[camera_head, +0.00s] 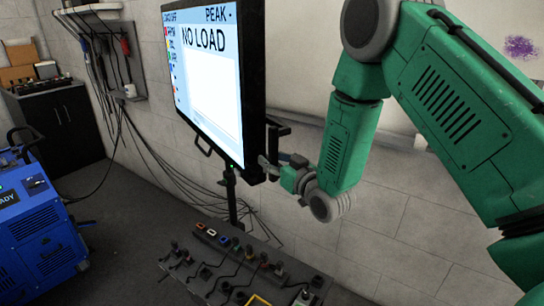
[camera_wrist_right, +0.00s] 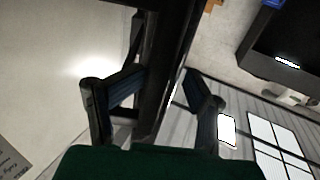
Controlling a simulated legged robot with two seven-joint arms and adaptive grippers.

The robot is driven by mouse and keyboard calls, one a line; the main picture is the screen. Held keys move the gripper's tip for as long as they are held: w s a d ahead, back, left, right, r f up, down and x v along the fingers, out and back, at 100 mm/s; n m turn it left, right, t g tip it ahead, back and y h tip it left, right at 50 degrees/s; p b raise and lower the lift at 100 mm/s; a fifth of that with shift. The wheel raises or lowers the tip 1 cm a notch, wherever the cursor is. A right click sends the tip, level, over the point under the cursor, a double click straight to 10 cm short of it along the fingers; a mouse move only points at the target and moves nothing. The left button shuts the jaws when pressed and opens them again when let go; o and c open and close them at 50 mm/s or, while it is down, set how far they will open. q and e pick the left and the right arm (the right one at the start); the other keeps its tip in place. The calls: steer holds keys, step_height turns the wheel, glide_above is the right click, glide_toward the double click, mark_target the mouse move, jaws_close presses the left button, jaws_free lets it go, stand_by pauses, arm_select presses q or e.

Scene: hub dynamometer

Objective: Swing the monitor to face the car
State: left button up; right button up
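The monitor (camera_head: 210,70) is a large black-framed screen reading "NO LOAD", seen at an angle in the head view, on a dark stand (camera_head: 232,200). A black handle (camera_head: 277,135) sticks out at its right side. My right gripper (camera_head: 268,163) is at this handle, at the lower right of the monitor. The exact contact is partly hidden. My left gripper is not in view. No car shows clearly.
A bench with several knobs and cables (camera_head: 225,265) stands below the monitor. A blue machine (camera_head: 40,230) is at the left, before a black cabinet (camera_head: 60,125). Loose cables (camera_head: 165,160) hang along the wall. Grey floor (camera_head: 120,215) is free between machine and bench.

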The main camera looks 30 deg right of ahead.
steer(key=shift+w+d+f, duration=0.55)
steer(key=shift+w+d, duration=0.15)
steer(key=shift+w, duration=0.05)
steer(key=shift+s+a+r, duration=0.1)
steer(key=shift+a+r, duration=0.05)
steer(key=shift+c, duration=0.4)
steer(key=shift+s+a+r, duration=0.15)
steer(key=shift+a+r, duration=0.05)
steer(key=shift+a, duration=0.15)
steer(key=c, duration=0.7)
steer(key=shift+a, duration=0.45)
jaws_close()
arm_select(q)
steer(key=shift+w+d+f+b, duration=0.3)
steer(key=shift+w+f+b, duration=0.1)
arm_select(e)
steer(key=w+d, duration=0.1)
steer(key=d, duration=1.7)
steer(key=shift+d+f, duration=0.15)
steer(key=shift+d, duration=0.1)
steer(key=shift+w, duration=0.1)
